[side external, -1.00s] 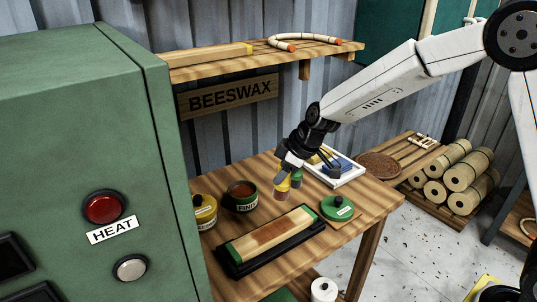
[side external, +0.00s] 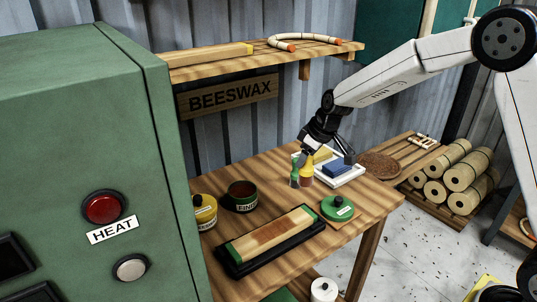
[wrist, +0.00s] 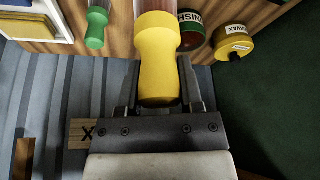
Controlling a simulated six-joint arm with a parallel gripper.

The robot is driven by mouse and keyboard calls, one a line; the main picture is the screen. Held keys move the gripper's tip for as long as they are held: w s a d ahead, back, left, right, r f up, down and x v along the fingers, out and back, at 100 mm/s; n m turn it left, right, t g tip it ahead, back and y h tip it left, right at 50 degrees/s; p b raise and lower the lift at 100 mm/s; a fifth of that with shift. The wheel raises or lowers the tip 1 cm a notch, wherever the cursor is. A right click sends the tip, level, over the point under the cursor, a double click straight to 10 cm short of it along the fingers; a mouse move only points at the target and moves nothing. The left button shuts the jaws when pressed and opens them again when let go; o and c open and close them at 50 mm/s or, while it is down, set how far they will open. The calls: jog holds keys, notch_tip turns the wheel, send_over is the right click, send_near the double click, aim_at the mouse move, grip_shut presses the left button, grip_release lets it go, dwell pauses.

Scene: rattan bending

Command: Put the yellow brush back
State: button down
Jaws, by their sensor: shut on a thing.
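The yellow brush (side external: 307,166) is upright, handle up, in my gripper (side external: 310,154). In the wrist view its yellow handle (wrist: 157,55) sits between the two fingers (wrist: 158,88). The lower end of the brush is beside the tray, low over the table; I cannot tell whether it touches anything. The green brush (side external: 295,174) stands upright just left of it and also shows in the wrist view (wrist: 97,27).
An open finish can (side external: 243,195), a yellow wax tin (side external: 203,212), a green lid (side external: 337,207) and a long block (side external: 270,235) occupy the wooden table (side external: 372,205). A shelf (side external: 200,69) hangs above.

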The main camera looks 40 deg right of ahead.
jog(key=w+f, duration=0.8)
jog(key=w, duration=0.4)
jog(key=shift+f, duration=0.4)
jog(key=shift+w, duration=0.1)
jog(key=shift+w+f, duration=0.15)
jog(key=shift+f, duration=0.8)
jog(key=shift+w+f, duration=0.1)
jog(key=shift+f, duration=0.8)
jog(key=shift+c, duration=1.2)
grip_release()
jog(key=shift+f, duration=0.15)
